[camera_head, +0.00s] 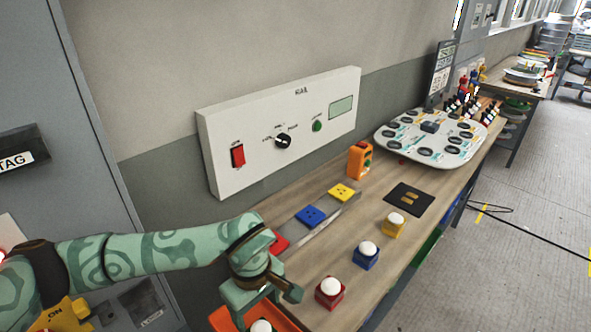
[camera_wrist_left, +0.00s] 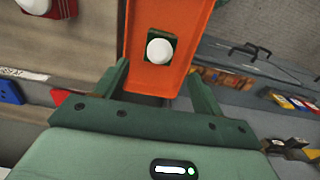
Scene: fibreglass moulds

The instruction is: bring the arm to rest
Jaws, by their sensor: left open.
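My left arm (camera_head: 160,258) reaches in from the left in the head view, green with a swirl pattern. My left gripper (camera_head: 262,304) hangs down over the near end of the bench, above an orange tray (camera_head: 226,320). In the left wrist view the gripper (camera_wrist_left: 158,82) is open, its two fingers apart with nothing held. Beyond the fingertips a white ball on a dark green block (camera_wrist_left: 160,49) sits in the orange tray (camera_wrist_left: 189,20). The ball also shows in the head view (camera_head: 261,327). My right gripper is in neither view.
A wooden bench (camera_head: 330,262) carries red (camera_head: 329,291), blue (camera_head: 365,255) and yellow (camera_head: 393,225) blocks with white balls. A white control panel (camera_head: 255,158) is on the wall behind. An orange device (camera_head: 359,160) and a white round-cornered board (camera_head: 395,155) stand farther back. Grey floor (camera_head: 520,240) is open at right.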

